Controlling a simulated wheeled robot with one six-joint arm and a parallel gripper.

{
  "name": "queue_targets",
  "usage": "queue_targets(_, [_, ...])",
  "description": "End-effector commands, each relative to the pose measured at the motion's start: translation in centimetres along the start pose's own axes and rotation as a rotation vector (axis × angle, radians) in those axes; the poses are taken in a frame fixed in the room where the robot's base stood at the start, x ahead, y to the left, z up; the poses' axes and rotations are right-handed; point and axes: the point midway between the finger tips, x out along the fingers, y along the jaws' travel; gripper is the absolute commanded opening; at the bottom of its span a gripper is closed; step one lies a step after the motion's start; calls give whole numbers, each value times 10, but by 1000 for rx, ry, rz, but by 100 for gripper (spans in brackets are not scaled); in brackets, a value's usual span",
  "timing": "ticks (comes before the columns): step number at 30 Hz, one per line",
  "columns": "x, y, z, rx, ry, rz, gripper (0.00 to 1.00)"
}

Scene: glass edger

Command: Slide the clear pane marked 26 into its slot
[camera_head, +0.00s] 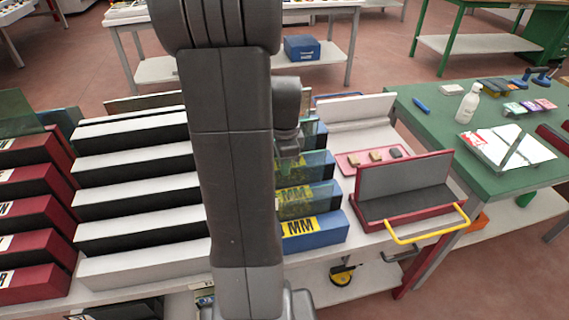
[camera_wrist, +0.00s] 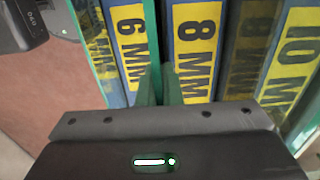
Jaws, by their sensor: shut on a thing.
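My gripper (camera_wrist: 159,85) shows in the wrist view, its two narrow fingers close together and shut on the edge of a clear pane (camera_wrist: 158,40). This pane is seen nearly edge-on and is hard to make out; no 26 can be read. Below it is a blue slotted rack (camera_wrist: 112,78) with yellow labels reading 6 MM, 8 MM and 10 MM. I cannot tell whether the held pane is inside a slot.
Other greenish panes (camera_head: 308,165) stand in the rack. A white stepped rack (camera_head: 130,163) and a red one (camera_head: 35,240) lie to the left. A red-edged grey fixture with a yellow handle (camera_head: 408,190) stands close on the right. A green table (camera_head: 440,120) lies beyond.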

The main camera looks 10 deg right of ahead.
Motion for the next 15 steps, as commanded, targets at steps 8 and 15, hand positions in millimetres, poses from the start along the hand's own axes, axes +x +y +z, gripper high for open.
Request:
queue_targets(8, [4,0,0,0,1,-1,0])
queue_targets(15, [3,0,0,0,0,-1,31])
